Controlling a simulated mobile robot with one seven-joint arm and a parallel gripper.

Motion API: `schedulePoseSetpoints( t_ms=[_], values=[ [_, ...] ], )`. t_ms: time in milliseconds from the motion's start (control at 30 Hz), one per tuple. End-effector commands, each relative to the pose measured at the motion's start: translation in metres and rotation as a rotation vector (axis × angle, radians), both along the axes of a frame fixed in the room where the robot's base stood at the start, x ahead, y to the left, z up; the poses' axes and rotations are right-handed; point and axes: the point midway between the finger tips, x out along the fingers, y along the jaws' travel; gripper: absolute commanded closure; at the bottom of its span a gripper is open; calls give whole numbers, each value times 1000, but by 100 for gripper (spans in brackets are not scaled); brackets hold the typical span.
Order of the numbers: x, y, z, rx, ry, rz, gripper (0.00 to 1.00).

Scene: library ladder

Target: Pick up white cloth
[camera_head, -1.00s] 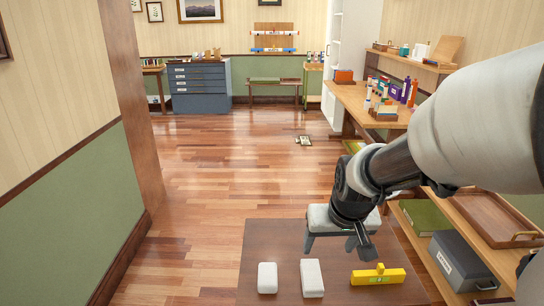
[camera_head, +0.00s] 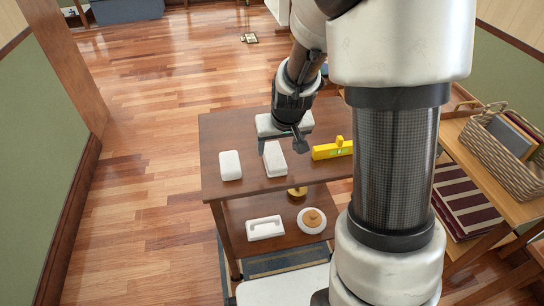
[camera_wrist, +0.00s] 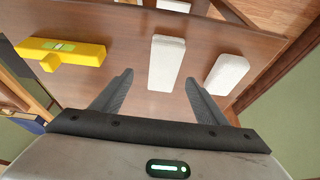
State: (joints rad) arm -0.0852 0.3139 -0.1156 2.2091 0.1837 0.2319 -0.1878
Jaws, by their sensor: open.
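Several whitish pieces lie on the brown table; I cannot tell for sure which is the white cloth. A long white piece (camera_head: 275,160) lies in the middle, also in the wrist view (camera_wrist: 166,63). A smaller rounded white piece (camera_head: 230,165) lies to its left, and on the right in the wrist view (camera_wrist: 228,74). A pale grey-white block (camera_head: 264,125) is at the back, partly hidden by my gripper. My gripper (camera_head: 287,143) is open and empty near the middle piece's far end. In the wrist view its fingers (camera_wrist: 158,77) stand either side of that end; contact is unclear.
A yellow level (camera_head: 333,149) lies right of the white pieces, close to my gripper. The table's lower shelf holds a white handled block (camera_head: 265,228) and a round white item with a wooden knob (camera_head: 311,220). A bench with a wicker basket (camera_head: 500,145) stands right. Floor on the left is clear.

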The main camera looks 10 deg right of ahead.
Motion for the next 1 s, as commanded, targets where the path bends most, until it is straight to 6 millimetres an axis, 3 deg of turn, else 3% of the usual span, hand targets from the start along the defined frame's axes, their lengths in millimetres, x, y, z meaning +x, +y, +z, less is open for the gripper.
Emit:
schedulePoseSetpoints(
  t_ms=[400,700,967,1000],
  values=[
    [20,7,-46,1,0,1,33],
    [22,8,-48,1,-2,2,33],
    [22,7,-48,1,-1,2,77],
    [22,8,-48,1,-1,2,77]
  ],
)
